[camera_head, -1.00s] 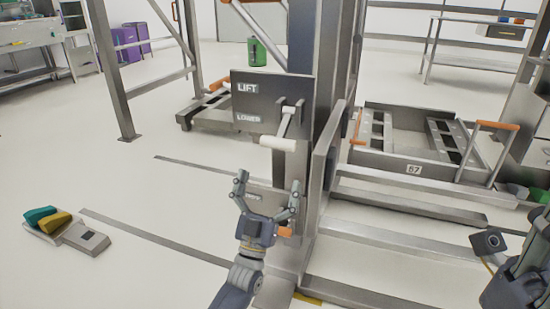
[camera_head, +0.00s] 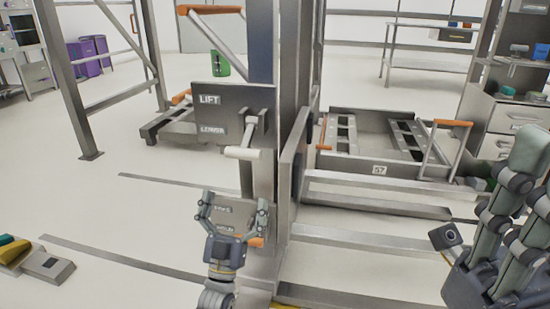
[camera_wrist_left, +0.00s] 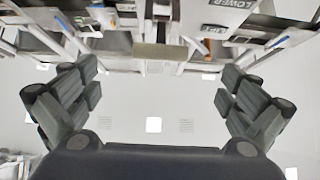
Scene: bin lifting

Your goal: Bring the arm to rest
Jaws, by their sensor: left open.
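My left gripper (camera_head: 233,203) is open and empty in the head view, fingers pointing up, in front of the lower part of the lift post. Its spread fingers also show in the left wrist view (camera_wrist_left: 158,88), with nothing between them. The white lever handle (camera_head: 242,153) on the lift panel is above the gripper and apart from it in the picture. My right gripper (camera_head: 500,215) shows close up at the right edge, partly cut off; its jaw opening is unclear.
The grey panel (camera_head: 225,108) reads LIFT and LOWER. A metal bin (camera_head: 380,170) marked 57 with orange handles sits behind rails at right. A green canister (camera_head: 219,64) stands behind. A grey device (camera_head: 47,265) lies at lower left. Floor at left is mostly clear.

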